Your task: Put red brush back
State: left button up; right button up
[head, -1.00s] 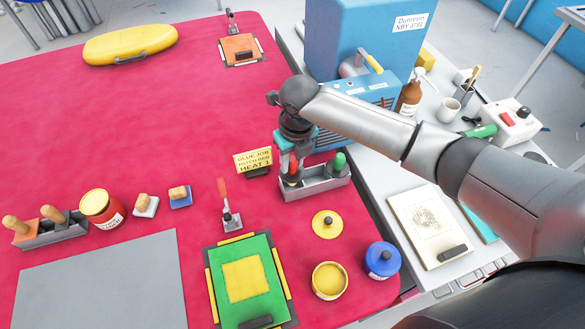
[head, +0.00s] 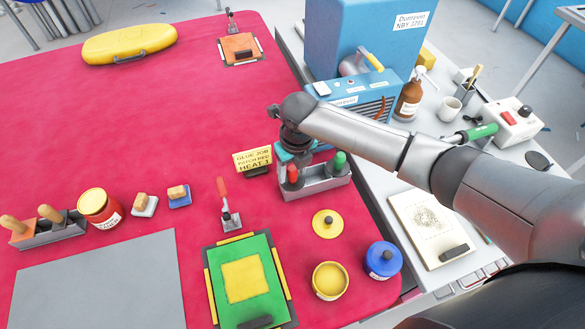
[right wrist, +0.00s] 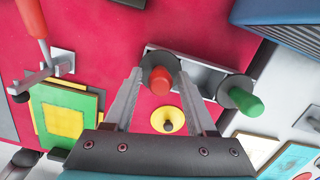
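The red brush (head: 292,174) stands upright in the left end of the grey holder (head: 325,184). The green brush (head: 340,160) stands in its right end. In the right wrist view, the red brush (right wrist: 160,80) shows its handle end and dark round collar between the two fingers of my right gripper (right wrist: 161,76). The fingers are spread, with a gap visible on each side of the handle. In the head view, my right gripper (head: 294,154) is close above and behind the red brush; its fingertips are hard to make out there. My left gripper is not in view.
A yellow sign (head: 252,158) stands left of the holder, and a red-handled tool (head: 226,205) is nearby. A yellow lid (head: 327,223), open yellow tin (head: 329,280) and blue pot (head: 382,260) are in front. A blue machine (head: 350,103) is close behind.

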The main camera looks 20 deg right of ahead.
aim_at(295, 185)
jog(key=shift+o, duration=0.4)
jog(key=shift+r, duration=0.1)
jog(key=shift+r, duration=0.35)
notch_tip(295, 185, up, 12)
jog(key=s+p, duration=0.1)
jog(key=p, duration=0.1)
jog(key=shift+s+d, duration=0.15)
jog(key=shift+s, duration=0.05)
jog(key=shift+f, duration=0.1)
